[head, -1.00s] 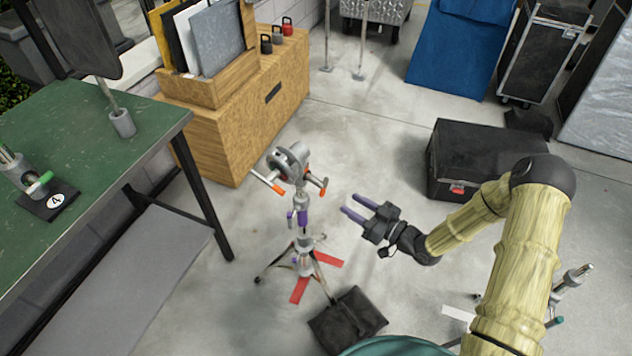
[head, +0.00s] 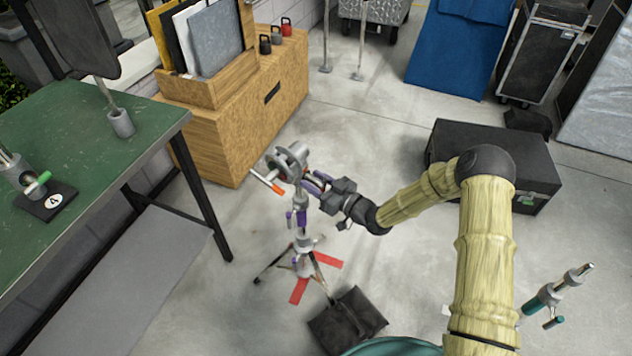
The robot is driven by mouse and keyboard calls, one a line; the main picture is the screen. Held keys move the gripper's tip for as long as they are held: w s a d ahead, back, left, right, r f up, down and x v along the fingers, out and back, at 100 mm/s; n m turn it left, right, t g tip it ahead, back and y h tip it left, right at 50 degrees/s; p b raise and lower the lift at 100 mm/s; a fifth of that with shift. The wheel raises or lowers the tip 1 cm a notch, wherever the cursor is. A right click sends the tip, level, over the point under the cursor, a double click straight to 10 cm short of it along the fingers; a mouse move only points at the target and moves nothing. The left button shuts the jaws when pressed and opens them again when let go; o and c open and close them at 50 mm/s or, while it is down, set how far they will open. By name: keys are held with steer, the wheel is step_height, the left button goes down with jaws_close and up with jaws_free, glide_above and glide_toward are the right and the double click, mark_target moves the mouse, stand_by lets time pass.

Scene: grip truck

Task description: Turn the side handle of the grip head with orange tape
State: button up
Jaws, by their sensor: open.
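The grip head with orange tape (head: 290,158) is a grey metal disc head on top of a tripod stand (head: 304,250) with purple-banded joints. A thin handle with an orange-taped end (head: 278,187) sticks out at its lower left. My gripper (head: 313,181), with purple fingers, is open at the right side of the head, where the other orange-tipped handle was visible earlier. The fingers now hide that side handle. I cannot tell whether it lies between the fingers or touches them.
A black bag (head: 347,320) lies by the stand's feet, with red tape (head: 327,262) on the floor. A green table (head: 80,150) is at left, a wooden cabinet (head: 240,120) behind. A black case (head: 500,150) and a teal-marked stand head (head: 545,302) are at right.

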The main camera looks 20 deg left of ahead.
jaws_close()
